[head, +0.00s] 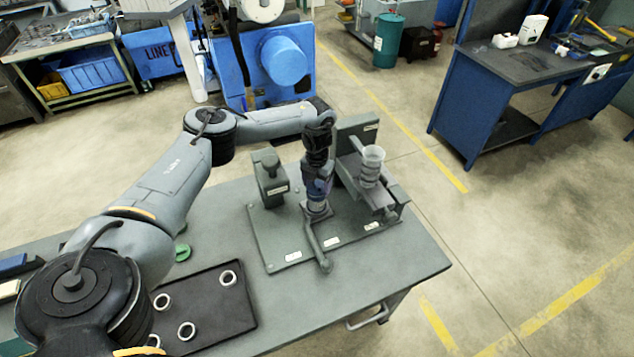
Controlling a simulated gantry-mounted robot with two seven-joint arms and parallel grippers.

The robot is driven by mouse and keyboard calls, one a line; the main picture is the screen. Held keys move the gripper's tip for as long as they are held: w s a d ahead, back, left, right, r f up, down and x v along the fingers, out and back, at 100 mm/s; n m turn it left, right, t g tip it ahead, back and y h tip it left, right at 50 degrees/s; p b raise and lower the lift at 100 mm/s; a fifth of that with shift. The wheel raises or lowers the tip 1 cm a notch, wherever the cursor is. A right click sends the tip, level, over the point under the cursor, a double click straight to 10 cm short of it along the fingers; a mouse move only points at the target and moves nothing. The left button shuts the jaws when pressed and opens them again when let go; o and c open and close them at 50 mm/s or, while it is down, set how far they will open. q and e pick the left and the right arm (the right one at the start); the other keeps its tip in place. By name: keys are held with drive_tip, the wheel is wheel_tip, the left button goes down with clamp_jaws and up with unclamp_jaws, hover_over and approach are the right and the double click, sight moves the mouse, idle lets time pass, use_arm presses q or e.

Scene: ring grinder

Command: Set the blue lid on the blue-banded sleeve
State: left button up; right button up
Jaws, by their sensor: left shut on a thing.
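My left gripper (318,183) points down over the fixture on the table. I cannot tell whether lid and sleeve touch, and no separate blue band can be made out. My right gripper is not in view.
The fixture (285,240) has a block (270,178) on its left, a lever (318,250) in front and a pale cup-like part (371,165) on a chute at right. A black tray (215,310) holds several rings. A green lid (182,252) lies near my left arm.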

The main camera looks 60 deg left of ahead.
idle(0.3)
use_arm(q)
drive_tip(key=o, duration=1.1)
drive_tip(key=shift+r, duration=0.15)
drive_tip(key=shift+r+p, duration=1.4)
drive_tip(key=shift+p, duration=0.2)
drive_tip(key=shift+r+p, duration=1.85)
drive_tip(key=shift+r, duration=0.1)
